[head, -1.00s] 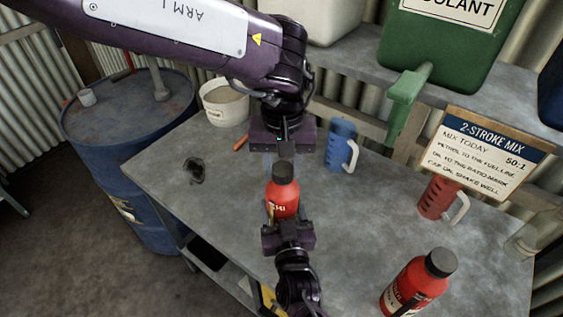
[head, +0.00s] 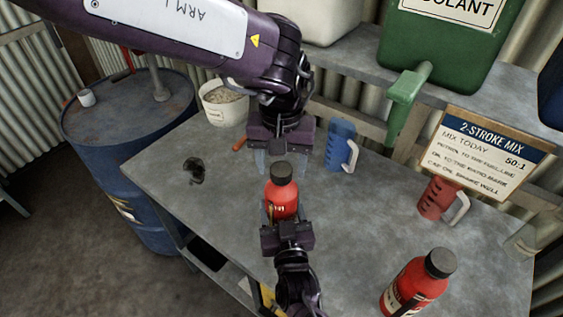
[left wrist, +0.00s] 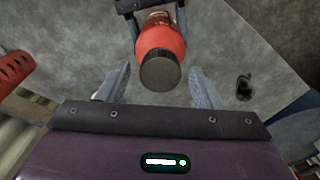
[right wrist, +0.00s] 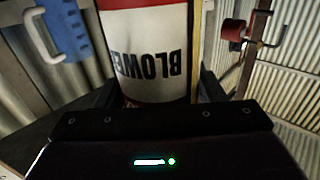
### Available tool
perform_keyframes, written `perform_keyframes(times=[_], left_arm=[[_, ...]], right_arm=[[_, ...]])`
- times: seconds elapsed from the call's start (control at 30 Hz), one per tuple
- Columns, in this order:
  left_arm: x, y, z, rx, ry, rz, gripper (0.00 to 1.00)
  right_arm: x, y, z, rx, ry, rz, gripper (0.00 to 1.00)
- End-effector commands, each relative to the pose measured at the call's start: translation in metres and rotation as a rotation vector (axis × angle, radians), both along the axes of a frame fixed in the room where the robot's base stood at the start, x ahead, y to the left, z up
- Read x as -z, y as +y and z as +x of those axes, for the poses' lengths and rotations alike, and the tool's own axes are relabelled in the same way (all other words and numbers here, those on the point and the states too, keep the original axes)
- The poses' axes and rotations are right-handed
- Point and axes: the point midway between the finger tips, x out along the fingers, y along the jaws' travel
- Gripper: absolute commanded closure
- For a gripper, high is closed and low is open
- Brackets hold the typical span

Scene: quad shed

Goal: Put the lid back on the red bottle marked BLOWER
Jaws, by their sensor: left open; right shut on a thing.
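The red BLOWER bottle (head: 281,200) stands upright in my right gripper (head: 283,220), near the middle of the bench. Its white label with the word BLOWER (right wrist: 155,60) fills the right wrist view. A black lid (head: 281,172) sits on top of the bottle; it also shows in the left wrist view (left wrist: 160,71). I cannot tell whether it is screwed tight. My left gripper (head: 281,160) is open just behind and above the lid, with its pale fingers spread to either side, apart from it. My right gripper is shut on the bottle's body.
Another red bottle with a black cap (head: 418,284) stands at the front right. A blue jug (head: 339,145), a red jug (head: 437,198), a 2-stroke sign (head: 480,150) and a white tub (head: 222,105) stand along the back. A dark round item (head: 196,170) lies at left. The bench's left is mostly clear.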

Motion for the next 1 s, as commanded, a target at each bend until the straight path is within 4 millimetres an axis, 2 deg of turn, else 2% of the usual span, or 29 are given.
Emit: perform_keyframes(times=[0.3, 0.6, 0.73, 0.87, 1.0], left_arm=[[-0.039, 0.000, 0.001, -0.001, -0.003, -0.001, 0.41], [-0.043, 0.000, 0.000, 0.000, -0.001, 0.000, 0.41], [-0.043, 0.000, 0.000, -0.019, -0.001, -0.001, 0.44], [-0.042, -0.004, 0.001, -0.142, -0.004, -0.006, 0.44], [-0.042, -0.010, 0.002, -0.428, -0.010, -0.016, 0.44]], right_arm=[[0.000, 0.000, 0.000, 0.001, -0.001, 0.000, 1.00], [0.000, 0.000, 0.000, 0.001, -0.001, 0.000, 1.00], [0.000, -0.001, 0.000, 0.001, -0.001, 0.000, 1.00], [0.000, -0.001, 0.000, 0.002, -0.001, 0.000, 1.00], [0.000, -0.001, 0.000, 0.002, -0.001, 0.000, 1.00]])
